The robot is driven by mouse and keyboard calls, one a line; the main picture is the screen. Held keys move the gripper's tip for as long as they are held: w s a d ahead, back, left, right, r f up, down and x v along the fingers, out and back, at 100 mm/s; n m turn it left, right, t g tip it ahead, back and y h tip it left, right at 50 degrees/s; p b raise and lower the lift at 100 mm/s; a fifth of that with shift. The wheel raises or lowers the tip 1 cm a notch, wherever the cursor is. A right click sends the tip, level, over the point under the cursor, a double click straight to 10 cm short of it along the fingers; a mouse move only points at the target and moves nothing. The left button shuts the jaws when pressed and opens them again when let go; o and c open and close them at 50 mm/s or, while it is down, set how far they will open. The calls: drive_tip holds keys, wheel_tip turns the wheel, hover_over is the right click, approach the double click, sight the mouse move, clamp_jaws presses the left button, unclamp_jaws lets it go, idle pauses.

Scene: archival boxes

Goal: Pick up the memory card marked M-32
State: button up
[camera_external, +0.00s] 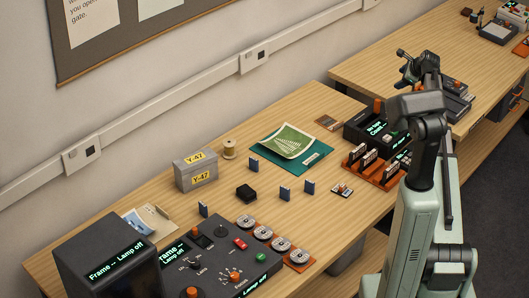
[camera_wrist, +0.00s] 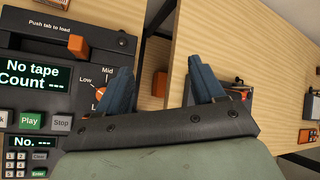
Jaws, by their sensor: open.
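Several small blue upright pieces stand on the near desk in the external view: one behind (camera_external: 254,164), two nearer the middle (camera_external: 285,192) (camera_external: 309,186) and one at the left (camera_external: 203,209). They may be memory cards, but no M-32 marking can be read on any of them. My gripper (camera_external: 408,66) is raised at the right, well away from these pieces. In the wrist view my gripper (camera_wrist: 174,52) shows two blue fingers spread apart with nothing between them. None of the blue pieces shows in the wrist view.
A grey box marked Y-47 (camera_external: 197,172), a spool (camera_external: 229,149), a black block (camera_external: 246,192) and a green folder (camera_external: 317,156) stand around the pieces. Control panels (camera_external: 225,262) fill the front left. A tape unit (camera_wrist: 35,75) and orange racks (camera_external: 372,170) are at the right.

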drive_tip(key=s+a+f+n+g, duration=0.1)
drive_tip(key=a+n, duration=0.1)
drive_tip(key=a, duration=0.7)
drive_tip(key=s+a+n+g, duration=0.2)
drive_tip(key=a, duration=0.7)
drive_tip(key=n+g+h, duration=0.4)
drive_tip(key=n+g, duration=0.1)
drive_tip(key=n, duration=0.5)
hover_over(254, 170)
wheel_tip(254, 170, down, 3)
drive_tip(key=f, duration=0.5)
drive_tip(key=w+f, duration=0.1)
drive_tip(key=f, duration=0.2)
drive_tip(key=shift+d+f, duration=0.15)
drive_tip(key=shift+s+f, duration=0.1)
drive_tip(key=shift+f, duration=2.55)
drive_tip(key=shift+c, duration=0.3)
drive_tip(key=c, duration=1.1)
